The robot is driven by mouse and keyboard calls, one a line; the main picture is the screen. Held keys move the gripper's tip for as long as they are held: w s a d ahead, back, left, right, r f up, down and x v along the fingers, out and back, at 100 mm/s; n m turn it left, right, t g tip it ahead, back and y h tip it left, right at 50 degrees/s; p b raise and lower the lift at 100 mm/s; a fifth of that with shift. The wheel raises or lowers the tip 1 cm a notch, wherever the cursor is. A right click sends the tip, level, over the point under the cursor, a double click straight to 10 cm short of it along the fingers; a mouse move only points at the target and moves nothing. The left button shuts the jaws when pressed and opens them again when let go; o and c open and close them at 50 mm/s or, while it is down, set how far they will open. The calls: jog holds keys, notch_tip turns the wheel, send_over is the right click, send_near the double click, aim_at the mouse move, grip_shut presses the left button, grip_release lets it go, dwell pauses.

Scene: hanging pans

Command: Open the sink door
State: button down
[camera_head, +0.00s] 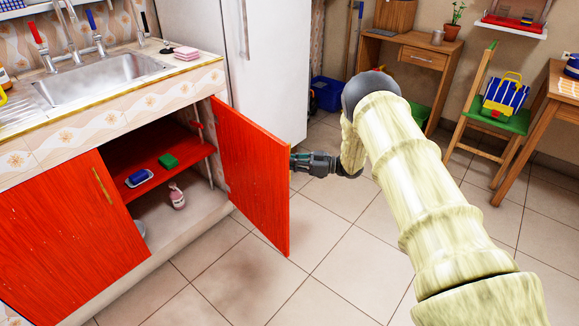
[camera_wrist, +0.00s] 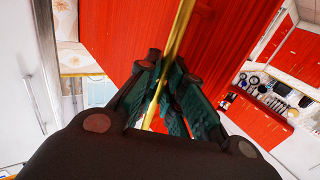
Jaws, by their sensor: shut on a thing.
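The red right-hand sink door (camera_head: 258,180) stands swung well out from the cabinet, and its red face fills much of the wrist view (camera_wrist: 115,40). My gripper (camera_head: 298,161) is at the door's outer side, near its free edge. In the wrist view my gripper (camera_wrist: 168,75) is shut on the gold door handle (camera_wrist: 181,28), with a dark finger on either side of the bar. In the head view the handle is hidden behind the door. The red left-hand sink door (camera_head: 70,235) is shut and has its own gold handle (camera_head: 103,186).
Inside the open cabinet, a red shelf (camera_head: 185,143) holds a green sponge (camera_head: 168,161) and a small dish with a blue item (camera_head: 138,178). A pink bottle (camera_head: 177,196) stands below. A white fridge (camera_head: 270,60) stands behind the door. The tiled floor (camera_head: 335,240) in front is clear.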

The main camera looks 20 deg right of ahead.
dwell(0.3)
jog(key=c, duration=1.5)
grip_release()
jog(key=shift+w, duration=0.1)
jog(key=v, duration=1.2)
jog(key=shift+f, duration=0.1)
